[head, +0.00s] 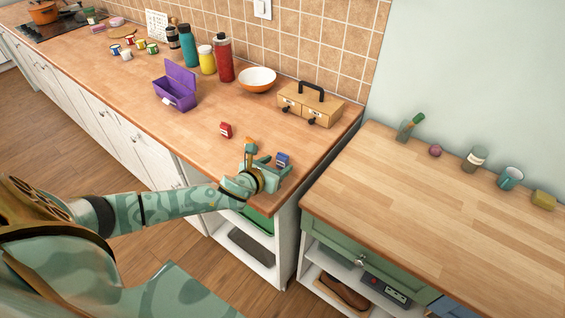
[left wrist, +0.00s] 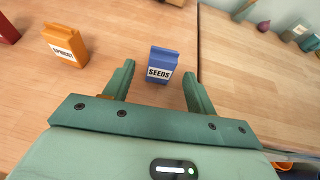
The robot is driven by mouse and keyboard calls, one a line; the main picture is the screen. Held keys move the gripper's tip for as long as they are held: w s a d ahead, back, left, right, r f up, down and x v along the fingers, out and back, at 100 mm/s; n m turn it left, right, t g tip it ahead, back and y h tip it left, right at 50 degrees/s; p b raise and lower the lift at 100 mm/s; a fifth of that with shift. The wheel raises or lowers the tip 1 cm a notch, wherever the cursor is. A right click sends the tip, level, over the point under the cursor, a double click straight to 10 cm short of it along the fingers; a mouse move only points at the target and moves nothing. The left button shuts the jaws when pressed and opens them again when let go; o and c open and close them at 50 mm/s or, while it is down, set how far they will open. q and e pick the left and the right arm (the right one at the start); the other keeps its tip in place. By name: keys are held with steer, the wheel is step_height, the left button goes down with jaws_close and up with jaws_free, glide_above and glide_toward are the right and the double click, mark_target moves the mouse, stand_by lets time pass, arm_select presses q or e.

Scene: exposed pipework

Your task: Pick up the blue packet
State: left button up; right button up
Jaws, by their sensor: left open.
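The blue packet (head: 283,158) stands upright on the wooden counter near its right front corner. In the left wrist view it is a blue packet (left wrist: 162,62) with a white SEEDS label. My left gripper (head: 271,165) is open beside it. In the left wrist view the two fingers of my left gripper (left wrist: 159,74) show on either side of the packet's lower part, with a gap to each side. My right gripper is not in view.
An orange packet (left wrist: 65,45) stands left of the blue one, and a red packet (head: 225,130) farther left. A wooden box with a black handle (head: 308,104) stands behind. A purple open box (head: 176,95) stands left. A second, lower counter (head: 450,210) lies right.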

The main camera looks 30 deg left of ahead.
mark_target(280, 161)
arm_select(q)
steer(key=b+x, duration=0.1)
steer(key=x, duration=0.3)
steer(key=shift+w+r, duration=0.1)
steer(key=shift+r, duration=0.1)
steer(key=shift+c, duration=0.6)
steer(key=c, duration=0.9)
